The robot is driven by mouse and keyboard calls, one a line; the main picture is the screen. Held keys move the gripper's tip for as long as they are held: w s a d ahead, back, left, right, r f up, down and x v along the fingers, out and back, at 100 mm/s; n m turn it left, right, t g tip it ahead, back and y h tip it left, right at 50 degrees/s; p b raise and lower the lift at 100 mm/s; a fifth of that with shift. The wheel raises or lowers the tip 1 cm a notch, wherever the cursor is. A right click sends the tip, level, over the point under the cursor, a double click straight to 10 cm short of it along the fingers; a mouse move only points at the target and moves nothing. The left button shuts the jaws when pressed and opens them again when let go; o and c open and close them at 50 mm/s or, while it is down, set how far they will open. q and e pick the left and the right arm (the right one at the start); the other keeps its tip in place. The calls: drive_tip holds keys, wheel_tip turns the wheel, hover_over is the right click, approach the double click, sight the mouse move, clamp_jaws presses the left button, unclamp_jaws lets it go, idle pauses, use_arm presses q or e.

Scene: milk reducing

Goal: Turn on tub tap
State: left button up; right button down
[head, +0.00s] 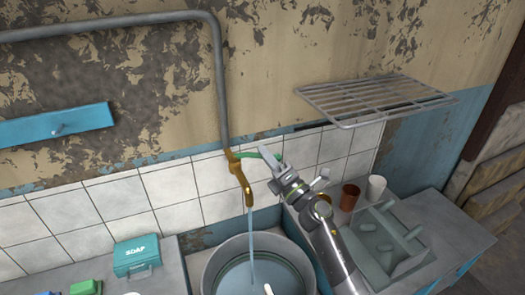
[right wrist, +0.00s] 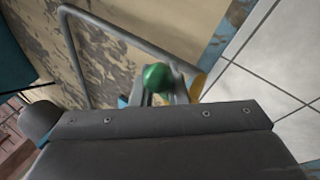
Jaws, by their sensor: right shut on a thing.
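The brass tap (head: 241,178) sticks out from the tiled wall at the foot of the grey pipe. Its green handle (head: 245,154) points to the right. My right gripper (head: 271,162) is shut on the handle. In the right wrist view the rounded green handle (right wrist: 157,77) shows between the fingers, with a bit of the brass tap (right wrist: 198,86) beside it. A thin stream of water (head: 251,235) runs from the spout down into the round grey tub (head: 213,262).
A wire rack (head: 370,97) juts from the wall at the right. Below it stand a brown cup (head: 350,196), a white cup (head: 376,188) and a grey dish rack (head: 385,250). A teal soap box (head: 137,256) sits left of the tub.

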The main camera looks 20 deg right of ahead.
use_arm(q)
drive_tip(key=shift+s+d+r, duration=0.1)
drive_tip(key=shift+d+r, duration=0.05)
drive_tip(key=shift+d, duration=0.45)
drive_tip(key=shift+s+d+r, duration=0.1)
drive_tip(key=shift+d+r, duration=0.05)
drive_tip(key=shift+d, duration=0.45)
use_arm(e)
drive_tip(key=shift+s+a+r+m+t+h, duration=0.15)
drive_tip(key=shift+s+m+t+h, duration=0.25)
drive_tip(key=shift+h, duration=0.45)
drive_tip(key=shift+s+a+f+m+t+h, duration=0.1)
drive_tip(key=shift+s+a+m+t+h, duration=0.1)
drive_tip(key=shift+m+h, duration=0.45)
drive_tip(key=shift+s+a+r+m+t+h, duration=0.15)
drive_tip(key=shift+s+m+t+h, duration=0.1)
drive_tip(key=shift+h, duration=0.75)
drive_tip(key=shift+f, duration=0.1)
drive_tip(key=c, duration=1.4)
unclamp_jaws()
drive_tip(key=shift+c, duration=0.2)
use_arm(q)
drive_tip(key=shift+d, duration=0.1)
use_arm(e)
drive_tip(key=shift+f, duration=0.1)
